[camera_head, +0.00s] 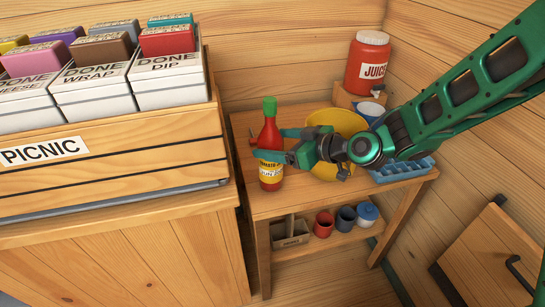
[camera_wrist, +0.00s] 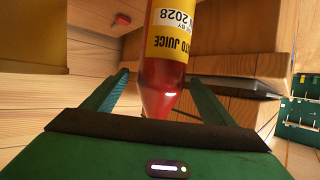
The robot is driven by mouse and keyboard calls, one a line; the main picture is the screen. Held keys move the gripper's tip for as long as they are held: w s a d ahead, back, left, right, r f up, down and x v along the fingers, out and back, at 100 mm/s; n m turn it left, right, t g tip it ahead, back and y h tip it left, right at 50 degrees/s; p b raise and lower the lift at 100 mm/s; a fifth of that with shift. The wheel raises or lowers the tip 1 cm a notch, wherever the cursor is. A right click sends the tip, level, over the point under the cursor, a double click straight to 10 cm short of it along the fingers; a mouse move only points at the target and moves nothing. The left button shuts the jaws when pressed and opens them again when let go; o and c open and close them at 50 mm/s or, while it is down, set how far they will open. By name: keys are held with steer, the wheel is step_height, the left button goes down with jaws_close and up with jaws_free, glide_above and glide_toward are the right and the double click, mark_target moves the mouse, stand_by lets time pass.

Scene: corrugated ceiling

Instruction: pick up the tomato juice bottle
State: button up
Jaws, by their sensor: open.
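The tomato juice bottle (camera_head: 270,137) is red with a green cap and a yellow label, and stands upright on the small wooden table. My gripper (camera_head: 268,144) reaches in from the right at the bottle's upper half. In the wrist view the bottle (camera_wrist: 163,78) lies between the two open green fingers of my gripper (camera_wrist: 155,92), one on each side. I see a gap between the bottle and the fingers. The bottle's cap is out of the wrist view.
A yellow bowl (camera_head: 335,122) stands behind my gripper, and a red juice dispenser (camera_head: 367,62) is at the back. A blue tray (camera_head: 405,170) is on the table's right. The wooden picnic crate (camera_head: 120,160) with several boxes stands close on the left. Cups (camera_head: 345,219) sit on the lower shelf.

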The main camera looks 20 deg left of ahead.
steer(key=c, duration=1.8)
steer(key=shift+r, duration=0.1)
jaws_close()
steer(key=shift+a, duration=0.1)
